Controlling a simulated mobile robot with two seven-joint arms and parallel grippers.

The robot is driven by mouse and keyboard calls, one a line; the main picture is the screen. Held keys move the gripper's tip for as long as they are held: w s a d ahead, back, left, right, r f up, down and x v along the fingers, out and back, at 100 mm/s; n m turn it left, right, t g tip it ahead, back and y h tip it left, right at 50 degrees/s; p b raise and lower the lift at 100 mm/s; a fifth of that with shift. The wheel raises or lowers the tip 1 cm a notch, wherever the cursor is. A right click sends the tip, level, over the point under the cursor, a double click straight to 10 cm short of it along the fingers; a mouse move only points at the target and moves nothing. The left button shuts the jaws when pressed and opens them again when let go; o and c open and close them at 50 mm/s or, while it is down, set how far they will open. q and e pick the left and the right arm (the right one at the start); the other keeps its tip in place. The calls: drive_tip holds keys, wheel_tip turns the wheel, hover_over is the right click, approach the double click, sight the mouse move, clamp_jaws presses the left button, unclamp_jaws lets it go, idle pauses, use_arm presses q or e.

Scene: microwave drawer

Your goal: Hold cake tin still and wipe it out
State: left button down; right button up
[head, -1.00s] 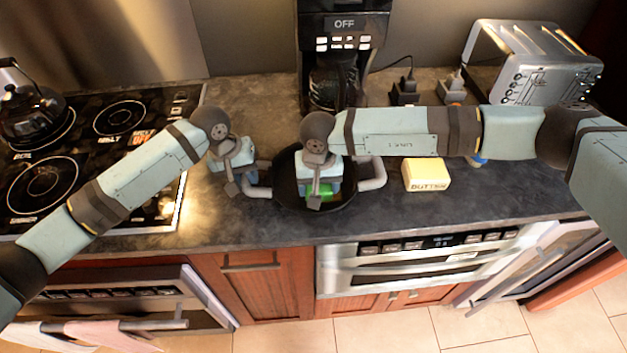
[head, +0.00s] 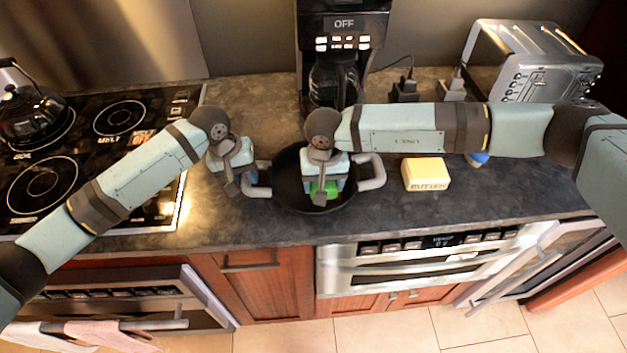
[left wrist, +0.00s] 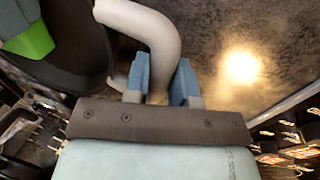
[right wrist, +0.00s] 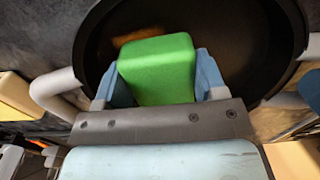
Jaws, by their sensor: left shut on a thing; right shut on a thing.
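The cake tin (head: 288,192) is a round black pan with two grey loop handles, standing on the dark counter. My left gripper (head: 240,190) is at its left handle. In the left wrist view the fingers (left wrist: 163,85) are shut around the grey handle (left wrist: 150,35). My right gripper (head: 326,187) is inside the tin, pointing down, shut on a green sponge (head: 322,193). In the right wrist view the green sponge (right wrist: 157,70) sits between the blue fingers over the tin's black floor (right wrist: 235,40). An orange-brown smear (right wrist: 140,36) shows on the floor beyond the sponge.
A yellow butter block (head: 426,173) stands right of the tin. A coffee maker (head: 340,60) is behind it and a toaster (head: 535,62) at the back right. The stovetop (head: 90,150) with a kettle (head: 33,115) is on the left. The counter's front right is clear.

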drive_tip(key=shift+w+a, duration=0.35)
drive_tip(key=shift+a, duration=0.25)
drive_tip(key=shift+w+a, duration=0.3)
drive_tip(key=shift+a, duration=0.25)
drive_tip(key=shift+r, duration=2.85)
drive_tip(key=shift+d, duration=0.15)
drive_tip(key=shift+d, duration=4.4)
drive_tip(key=shift+s+a, duration=0.35)
drive_tip(key=shift+a, duration=0.55)
drive_tip(key=shift+s+a, duration=0.4)
drive_tip(key=shift+a, duration=0.55)
drive_tip(key=shift+s+a, duration=0.35)
drive_tip(key=shift+a, duration=0.55)
drive_tip(key=shift+f, duration=0.1)
